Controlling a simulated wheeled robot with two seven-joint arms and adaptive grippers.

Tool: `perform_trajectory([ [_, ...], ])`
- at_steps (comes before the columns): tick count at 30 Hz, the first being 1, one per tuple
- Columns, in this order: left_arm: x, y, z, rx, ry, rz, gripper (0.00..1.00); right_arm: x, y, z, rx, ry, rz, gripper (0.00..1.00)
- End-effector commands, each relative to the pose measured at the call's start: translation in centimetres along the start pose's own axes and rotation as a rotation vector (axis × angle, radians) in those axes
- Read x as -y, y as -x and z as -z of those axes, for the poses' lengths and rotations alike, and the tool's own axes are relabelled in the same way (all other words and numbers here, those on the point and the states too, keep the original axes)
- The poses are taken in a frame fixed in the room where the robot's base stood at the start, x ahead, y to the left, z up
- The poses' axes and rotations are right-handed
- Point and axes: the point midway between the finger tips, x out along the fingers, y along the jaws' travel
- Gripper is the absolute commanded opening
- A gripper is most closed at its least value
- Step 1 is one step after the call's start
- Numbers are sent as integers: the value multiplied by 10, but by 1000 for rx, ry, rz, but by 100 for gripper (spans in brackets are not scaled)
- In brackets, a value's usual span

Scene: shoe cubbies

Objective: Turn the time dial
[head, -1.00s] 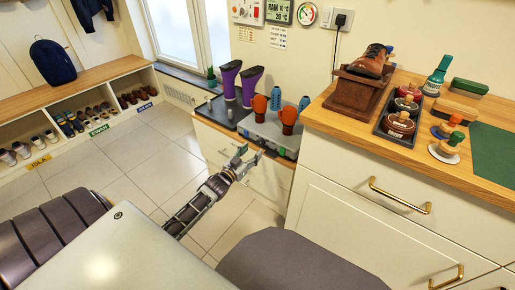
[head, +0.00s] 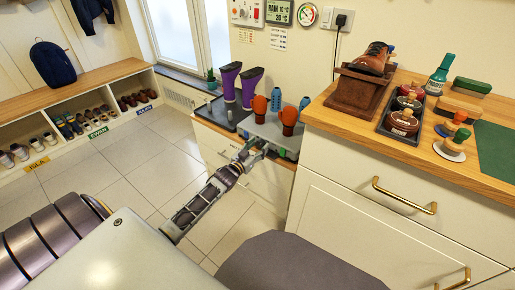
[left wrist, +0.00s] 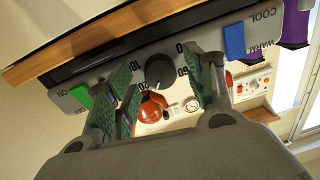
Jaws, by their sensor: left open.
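The time dial (left wrist: 160,70) is a dark round knob on the front panel of the grey shoe dryer, with scale numbers around it. The dryer (head: 262,128) stands on the low counter in the head view. My left gripper (left wrist: 164,92) is open, its green-padded fingers on either side of the dial in the left wrist view. I cannot tell whether they touch it. In the head view my left gripper (head: 252,152) is at the dryer's front and hides the dial. My right gripper is not in view.
A green switch (left wrist: 81,95) and a blue switch (left wrist: 234,41) flank the dial. The taller wooden-topped cabinet (head: 330,115) stands close on the right. Floor to the left is clear.

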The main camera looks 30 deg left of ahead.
Motion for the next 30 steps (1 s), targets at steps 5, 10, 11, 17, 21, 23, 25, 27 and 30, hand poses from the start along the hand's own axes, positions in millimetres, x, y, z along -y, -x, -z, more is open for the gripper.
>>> perform_trajectory([
  [5, 0, 0, 0, 0, 0, 0, 45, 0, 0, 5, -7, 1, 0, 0],
  [10, 0, 0, 0, 0, 0, 0, 23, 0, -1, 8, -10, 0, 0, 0],
  [11, 0, 0, 0, 0, 0, 0, 19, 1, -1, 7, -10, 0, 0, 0],
  [17, 0, 0, 0, 0, -3, 0, 7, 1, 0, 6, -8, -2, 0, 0],
  [21, 0, 0, 1, -2, -31, 1, 7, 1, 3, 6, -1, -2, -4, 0],
  [23, 0, 0, 1, -3, -52, 1, 7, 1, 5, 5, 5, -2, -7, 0],
  [25, 0, 0, 1, -4, -80, 1, 7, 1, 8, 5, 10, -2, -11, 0],
  [27, 0, 0, 1, -5, -103, 1, 7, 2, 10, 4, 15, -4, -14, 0],
  [30, 0, 0, 0, -7, -123, 1, 7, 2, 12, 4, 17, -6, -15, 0],
])
